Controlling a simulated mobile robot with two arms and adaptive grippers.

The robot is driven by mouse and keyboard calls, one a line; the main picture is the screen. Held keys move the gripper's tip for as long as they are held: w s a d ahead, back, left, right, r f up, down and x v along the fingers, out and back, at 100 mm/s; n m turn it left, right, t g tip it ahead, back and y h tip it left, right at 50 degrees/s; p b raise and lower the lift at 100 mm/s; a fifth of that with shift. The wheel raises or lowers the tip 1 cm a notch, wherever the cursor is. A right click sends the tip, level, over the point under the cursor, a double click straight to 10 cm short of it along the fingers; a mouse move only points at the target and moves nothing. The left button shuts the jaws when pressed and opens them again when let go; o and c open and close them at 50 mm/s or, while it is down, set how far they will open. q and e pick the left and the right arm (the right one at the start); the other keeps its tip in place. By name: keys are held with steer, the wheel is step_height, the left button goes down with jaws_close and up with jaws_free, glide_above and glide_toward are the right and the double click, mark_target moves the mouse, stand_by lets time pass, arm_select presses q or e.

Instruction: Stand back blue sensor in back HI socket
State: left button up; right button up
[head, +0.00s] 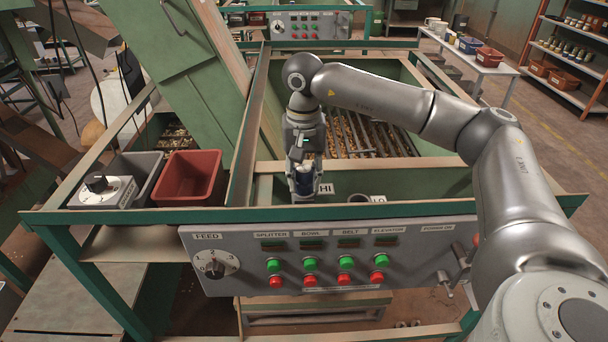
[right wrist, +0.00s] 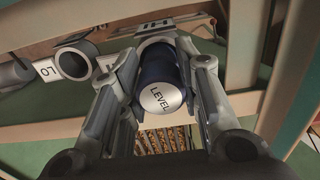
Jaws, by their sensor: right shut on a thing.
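My right gripper (head: 303,165) is shut on the dark blue sensor (head: 304,184), with a finger on each side of it. In the right wrist view the gripper (right wrist: 160,85) holds the sensor (right wrist: 154,62) with its white LEVEL end (right wrist: 161,98) facing the camera. The sensor is at the front wall of the hopper, just left of the HI label (head: 326,188). The HI socket is hidden behind the sensor and fingers, so I cannot tell how far in the sensor sits. My left gripper is not in view.
An empty ring-shaped socket (right wrist: 76,64) is beside the fingers, near the partly hidden LO label (head: 379,198). The grey control panel (head: 330,258) is in front below. A red bin (head: 188,180) and a grey bin (head: 148,168) stand left.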

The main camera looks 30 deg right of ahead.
steer(key=shift+f+b, duration=0.35)
steer(key=shift+f, duration=0.1)
steer(key=o, duration=0.8)
steer(key=shift+r+p, duration=3.55)
steer(key=shift+r, duration=2)
steer(key=shift+f, duration=0.1)
